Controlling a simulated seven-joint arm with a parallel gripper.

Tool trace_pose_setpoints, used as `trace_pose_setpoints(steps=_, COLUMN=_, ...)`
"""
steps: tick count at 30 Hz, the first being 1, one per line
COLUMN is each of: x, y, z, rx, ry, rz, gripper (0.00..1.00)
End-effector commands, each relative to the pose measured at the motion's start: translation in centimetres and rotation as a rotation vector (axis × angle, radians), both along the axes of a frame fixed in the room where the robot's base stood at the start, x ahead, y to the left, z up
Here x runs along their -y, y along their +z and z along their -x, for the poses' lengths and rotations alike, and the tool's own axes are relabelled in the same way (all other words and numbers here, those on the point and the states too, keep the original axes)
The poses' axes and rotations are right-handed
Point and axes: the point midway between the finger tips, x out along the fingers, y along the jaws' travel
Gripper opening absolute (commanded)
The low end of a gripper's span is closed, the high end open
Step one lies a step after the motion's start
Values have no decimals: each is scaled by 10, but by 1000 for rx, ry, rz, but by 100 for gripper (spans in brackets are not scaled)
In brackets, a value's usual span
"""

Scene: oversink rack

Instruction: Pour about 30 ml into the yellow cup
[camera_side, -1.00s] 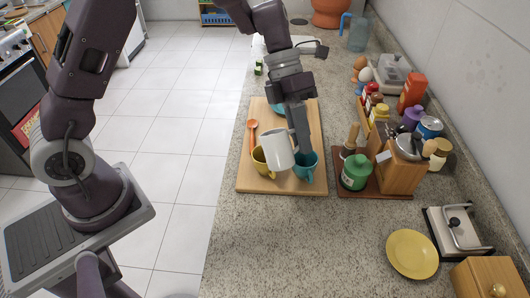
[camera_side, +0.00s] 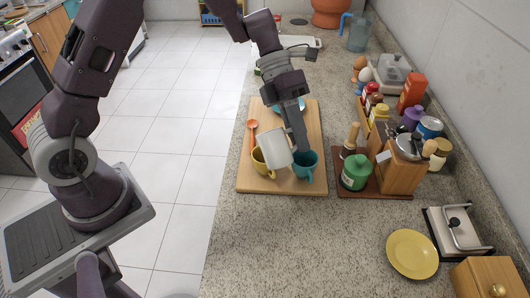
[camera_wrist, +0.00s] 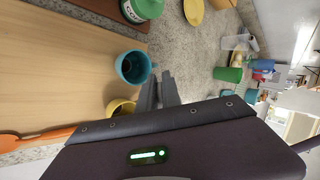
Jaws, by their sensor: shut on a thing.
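In the side view, my gripper (camera_side: 298,146) is shut on a white mug (camera_side: 276,147) and holds it over the wooden board. The mug is tilted toward the lower left, with its lower end close above the yellow cup. The yellow cup (camera_side: 263,169) stands on the board, partly hidden behind the mug. No stream of liquid can be made out, and the cup's contents are hidden. In the wrist view, the fingers (camera_wrist: 159,90) are beside the yellow cup (camera_wrist: 119,107), which is partly covered by my gripper. The white mug cannot be made out there.
A teal cup (camera_side: 306,168) stands on the wooden board (camera_side: 245,180), right of the mug and close to my fingers. An orange spoon (camera_side: 252,133) lies at the board's left. A green jar (camera_side: 355,171) stands further right.

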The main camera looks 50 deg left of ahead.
Motion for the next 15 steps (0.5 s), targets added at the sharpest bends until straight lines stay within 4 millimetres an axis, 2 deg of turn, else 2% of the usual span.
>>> trace_pose_setpoints(steps=15, x=-2, y=-4, z=-1, rx=-21, ry=2, rz=81, gripper=0)
